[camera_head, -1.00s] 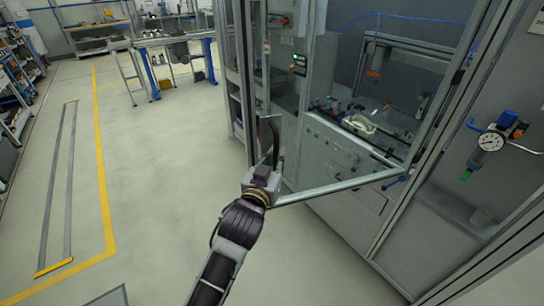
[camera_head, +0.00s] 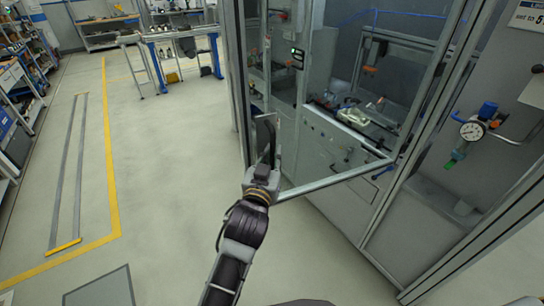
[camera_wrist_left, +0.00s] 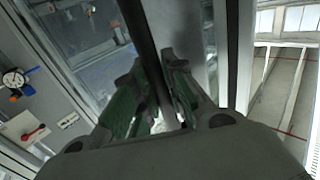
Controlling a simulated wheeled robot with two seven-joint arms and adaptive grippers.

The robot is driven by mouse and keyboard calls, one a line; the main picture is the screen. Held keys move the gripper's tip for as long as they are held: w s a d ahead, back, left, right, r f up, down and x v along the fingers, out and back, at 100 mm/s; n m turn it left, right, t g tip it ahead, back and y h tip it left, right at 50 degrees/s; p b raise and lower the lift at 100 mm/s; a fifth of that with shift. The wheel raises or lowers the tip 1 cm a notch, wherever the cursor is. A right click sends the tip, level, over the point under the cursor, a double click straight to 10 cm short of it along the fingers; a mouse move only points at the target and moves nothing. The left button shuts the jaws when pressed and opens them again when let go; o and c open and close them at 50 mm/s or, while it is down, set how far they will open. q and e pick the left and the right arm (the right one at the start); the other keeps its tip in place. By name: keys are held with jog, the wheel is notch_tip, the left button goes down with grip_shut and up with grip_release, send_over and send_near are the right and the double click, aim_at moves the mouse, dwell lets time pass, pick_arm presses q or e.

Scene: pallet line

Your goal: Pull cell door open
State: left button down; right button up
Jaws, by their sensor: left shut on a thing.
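The cell door (camera_head: 335,183) is a clear panel in a grey metal frame. It stands ajar, swung out from the cell front, with its hinge side at the right. Its upright black handle (camera_head: 271,128) is on the free edge at the left. My left gripper (camera_head: 263,166) is shut on the handle, at its lower part. In the left wrist view the dark handle bar (camera_wrist_left: 138,35) runs between the two fingers (camera_wrist_left: 158,95). The fingers partly hide the grip. My right gripper is not in view.
Inside the cell (camera_head: 350,115) are grey cabinets and fixtures. A pressure gauge (camera_head: 472,130) is on the cell's right wall. Open floor (camera_head: 165,190) lies left of the door, with a yellow line (camera_head: 111,180). A workbench (camera_head: 185,35) stands at the back.

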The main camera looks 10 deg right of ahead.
pick_arm(q)
jog(key=shift+a, duration=0.1)
jog(key=c, duration=1.5)
grip_release()
jog(key=shift+o, duration=0.2)
jog(key=v, duration=1.2)
